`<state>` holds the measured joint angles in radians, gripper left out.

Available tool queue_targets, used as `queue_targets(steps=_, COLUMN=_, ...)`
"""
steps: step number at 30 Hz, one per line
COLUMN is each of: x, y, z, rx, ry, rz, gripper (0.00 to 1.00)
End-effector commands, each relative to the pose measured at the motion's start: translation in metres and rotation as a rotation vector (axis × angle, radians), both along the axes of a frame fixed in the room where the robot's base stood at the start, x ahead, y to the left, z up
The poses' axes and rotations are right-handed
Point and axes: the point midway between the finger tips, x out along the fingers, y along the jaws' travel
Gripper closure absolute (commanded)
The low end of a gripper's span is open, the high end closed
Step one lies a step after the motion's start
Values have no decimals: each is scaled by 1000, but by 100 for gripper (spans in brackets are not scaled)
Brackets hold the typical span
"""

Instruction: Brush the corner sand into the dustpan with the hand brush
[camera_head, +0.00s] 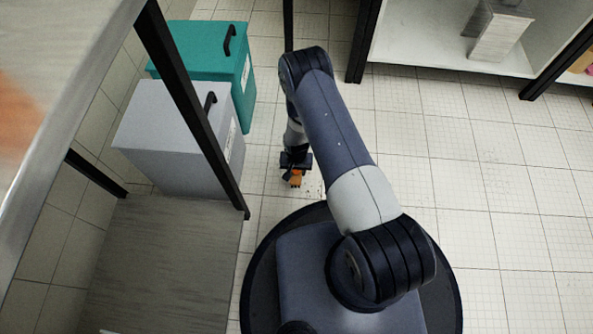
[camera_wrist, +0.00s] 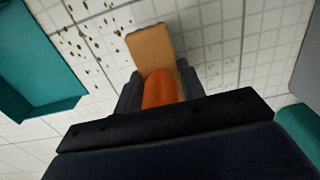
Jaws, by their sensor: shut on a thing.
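My gripper (camera_head: 295,166) is low near the floor and shut on the hand brush (camera_head: 296,179). In the wrist view the brush's orange handle (camera_wrist: 159,88) sits between the two dark fingers, with its tan block (camera_wrist: 151,47) beyond them. The bristles are not clear. Sand (camera_wrist: 88,42) lies as dark specks on the tiles left of the brush block; specks also show right of the gripper in the head view (camera_head: 313,188). A teal tray that looks like the dustpan (camera_wrist: 62,100) is at the left of the wrist view, apart from the brush. My arm seems to hide it in the head view.
A grey bin (camera_head: 170,140) and a teal bin (camera_head: 205,45) stand left of my gripper. A table (camera_head: 60,90) with dark legs is at the left, and white shelving (camera_head: 430,45) at the back right. The tiled floor to the right is clear.

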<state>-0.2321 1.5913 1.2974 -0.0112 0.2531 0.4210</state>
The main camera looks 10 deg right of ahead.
Motion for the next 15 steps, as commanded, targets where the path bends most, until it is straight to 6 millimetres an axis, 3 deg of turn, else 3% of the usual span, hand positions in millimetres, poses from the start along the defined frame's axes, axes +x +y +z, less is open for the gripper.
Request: queue_targets(steps=15, x=0, y=0, z=-18, rx=0, ry=1, rz=0, gripper=82)
